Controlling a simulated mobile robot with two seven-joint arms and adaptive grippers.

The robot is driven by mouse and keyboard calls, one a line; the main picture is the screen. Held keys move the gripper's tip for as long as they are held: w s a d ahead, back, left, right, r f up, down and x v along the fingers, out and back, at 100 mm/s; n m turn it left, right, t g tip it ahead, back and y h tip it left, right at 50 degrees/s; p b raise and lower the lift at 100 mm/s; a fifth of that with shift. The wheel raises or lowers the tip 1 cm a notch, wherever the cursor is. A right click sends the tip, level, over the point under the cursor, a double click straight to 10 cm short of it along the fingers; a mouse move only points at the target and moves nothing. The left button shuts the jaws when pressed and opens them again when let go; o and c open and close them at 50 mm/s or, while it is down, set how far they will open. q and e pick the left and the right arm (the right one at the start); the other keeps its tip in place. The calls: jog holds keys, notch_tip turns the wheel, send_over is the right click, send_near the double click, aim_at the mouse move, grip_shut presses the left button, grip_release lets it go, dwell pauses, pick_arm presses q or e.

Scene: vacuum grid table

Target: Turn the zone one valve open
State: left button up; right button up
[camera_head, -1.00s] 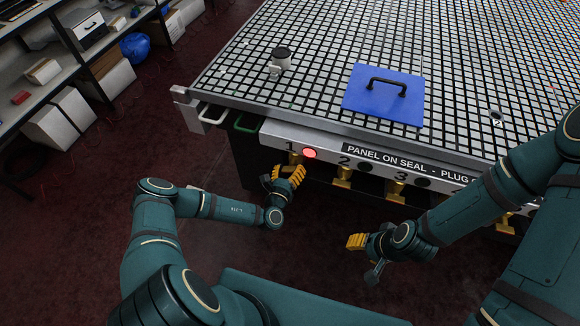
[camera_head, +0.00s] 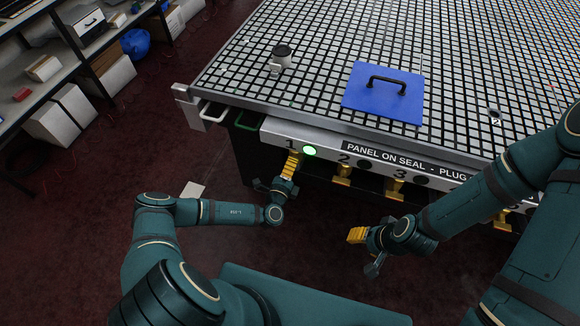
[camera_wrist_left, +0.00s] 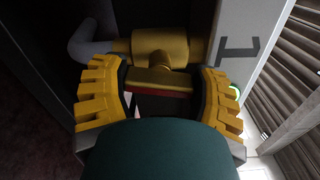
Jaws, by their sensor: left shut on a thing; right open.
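The zone one valve (camera_head: 295,153) is brass and sits under the number 1 on the table's front panel. My left gripper (camera_head: 291,165) is at this valve, its yellow fingers pointing up toward it. In the left wrist view the brass valve body (camera_wrist_left: 160,46) lies ahead, and its handle (camera_wrist_left: 158,80) is between the two yellow fingers of my gripper (camera_wrist_left: 160,88). The gripper is shut on the handle. The round light (camera_head: 309,151) beside the number 1 is green. My right gripper (camera_head: 357,236) is open and empty, low in front of the table.
Other brass valves, such as the zone two valve (camera_head: 343,174) and zone three valve (camera_head: 397,188), line the front panel. A blue panel (camera_head: 365,101) with a black handle and a dark-topped white cup-like object (camera_head: 281,61) are on the grid table (camera_head: 330,30). Shelves (camera_head: 50,60) stand left.

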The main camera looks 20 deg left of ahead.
pick_arm(q)
jog(key=shift+n, duration=1.1)
jog(key=o, duration=1.2)
jog(key=s, duration=1.2)
jog(key=shift+a, duration=0.15)
